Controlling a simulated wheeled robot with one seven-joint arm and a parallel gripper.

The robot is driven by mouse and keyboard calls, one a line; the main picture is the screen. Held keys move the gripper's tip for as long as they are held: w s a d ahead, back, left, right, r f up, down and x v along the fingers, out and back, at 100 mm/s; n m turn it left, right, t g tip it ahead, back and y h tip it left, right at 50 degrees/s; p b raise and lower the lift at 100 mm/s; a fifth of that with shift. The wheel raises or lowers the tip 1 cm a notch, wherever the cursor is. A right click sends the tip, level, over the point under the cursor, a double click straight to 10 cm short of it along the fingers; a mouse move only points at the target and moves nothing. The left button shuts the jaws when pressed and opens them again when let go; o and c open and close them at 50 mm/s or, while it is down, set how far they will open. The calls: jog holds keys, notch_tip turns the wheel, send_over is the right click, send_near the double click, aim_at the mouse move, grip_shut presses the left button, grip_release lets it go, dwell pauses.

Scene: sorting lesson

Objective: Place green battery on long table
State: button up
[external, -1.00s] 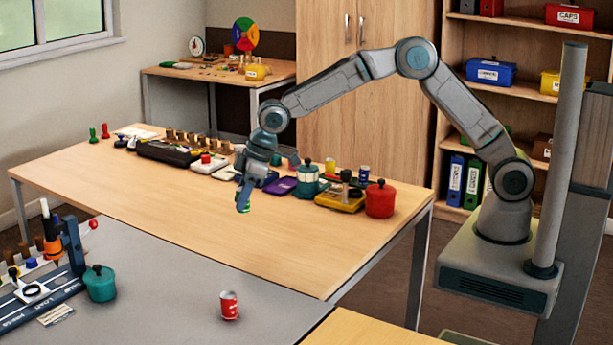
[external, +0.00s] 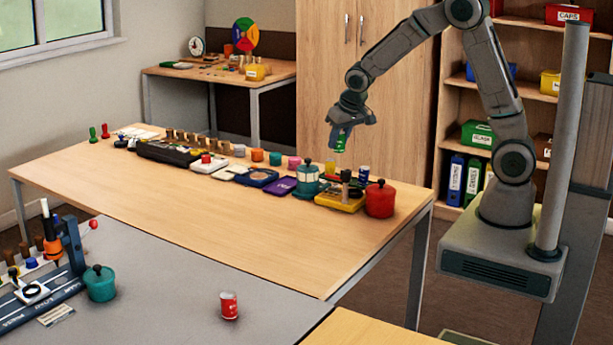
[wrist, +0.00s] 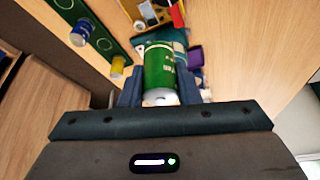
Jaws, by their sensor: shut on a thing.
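The green battery (external: 341,140) is held in my gripper (external: 340,132), above the back right part of the long table (external: 230,213). In the wrist view the battery (wrist: 160,72) is a green cylinder with a pale end, between the two fingers. My gripper is shut on it. The battery is clear of the table top, in the air over the row of items along the table's back edge.
Along the back edge stand a teal lantern-like pot (external: 308,180), a yellow tray (external: 340,199), a red pot (external: 380,198), a blue battery (external: 363,173) and a purple tray (external: 279,187). The table's front and middle are bare. A grey table (external: 170,290) with a red can (external: 229,305) is nearer.

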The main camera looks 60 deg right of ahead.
jog(key=w+a+f+n+g+y+b, duration=0.1)
jog(key=a+n, duration=0.6)
jog(key=a, duration=1.5)
jog(key=w+a+f+n+y+b, duration=0.2)
jog(key=a+f+n+y+b, duration=0.2)
jog(key=a, duration=1.8)
jog(key=n, duration=0.3)
jog(key=shift+g, duration=0.4)
jog(key=shift+d+f, duration=0.1)
jog(key=s+a+f, duration=0.1)
jog(key=a+f, duration=0.1)
jog(key=a, duration=0.1)
jog(key=a+f, duration=0.2)
jog(key=a, duration=0.2)
jog(key=s+a+f+p, duration=0.1)
jog(key=a+f, duration=0.2)
jog(key=a, duration=0.1)
jog(key=shift+s+a, duration=0.1)
jog(key=shift+s, duration=0.2)
notch_tip(320, 180, down, 2)
jog(key=shift+a+f, duration=0.15)
jog(key=shift+f, duration=0.65)
